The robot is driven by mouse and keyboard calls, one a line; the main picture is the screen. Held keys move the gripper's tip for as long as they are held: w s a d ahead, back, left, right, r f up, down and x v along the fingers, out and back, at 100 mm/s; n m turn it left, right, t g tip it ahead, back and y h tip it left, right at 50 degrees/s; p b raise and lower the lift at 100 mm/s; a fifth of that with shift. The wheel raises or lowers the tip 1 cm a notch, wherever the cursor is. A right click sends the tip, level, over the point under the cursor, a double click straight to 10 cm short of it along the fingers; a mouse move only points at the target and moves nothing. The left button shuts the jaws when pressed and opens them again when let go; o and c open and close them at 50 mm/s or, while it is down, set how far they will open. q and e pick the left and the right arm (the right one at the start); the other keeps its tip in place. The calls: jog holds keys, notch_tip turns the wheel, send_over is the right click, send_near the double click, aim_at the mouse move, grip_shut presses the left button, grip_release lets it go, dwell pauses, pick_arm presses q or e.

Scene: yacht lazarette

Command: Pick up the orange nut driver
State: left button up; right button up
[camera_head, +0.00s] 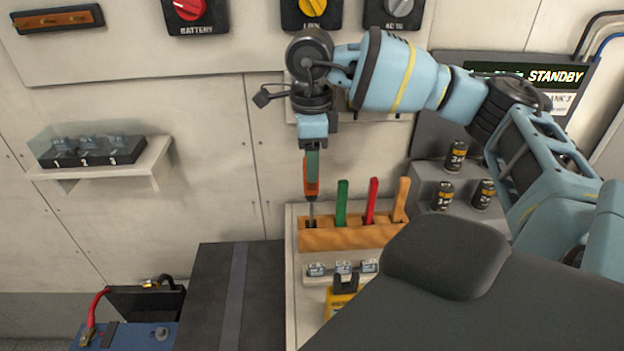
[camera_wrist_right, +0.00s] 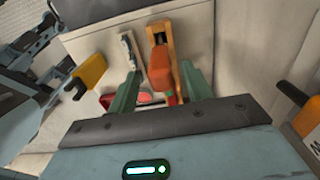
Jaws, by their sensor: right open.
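The orange nut driver (camera_head: 311,189) stands upright in the leftmost slot of a wooden rack (camera_head: 355,237), its shaft reaching down to the rack. My right gripper (camera_head: 312,168) points down from above, with a teal finger overlapping the upper part of the handle in the head view. In the right wrist view the orange handle (camera_wrist_right: 158,62) lies between the two spread green fingers of the right gripper (camera_wrist_right: 160,88), with visible gaps on both sides. The gripper is open. I cannot tell whether either finger touches the handle. My left gripper does not show.
Green (camera_head: 342,203), red (camera_head: 371,200) and tan-orange (camera_head: 401,198) handled tools stand just right of the driver in the same rack. Small clear-topped parts (camera_head: 343,267) and a yellow item (camera_head: 340,303) are in front. Cans (camera_head: 456,157) stand on steps at the right.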

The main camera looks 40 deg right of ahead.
jog(key=shift+f, duration=1.25)
grip_shut()
notch_tip(320, 180, up, 10)
jog(key=shift+r, duration=0.1)
jog(key=c, duration=0.7)
grip_release()
grip_shut()
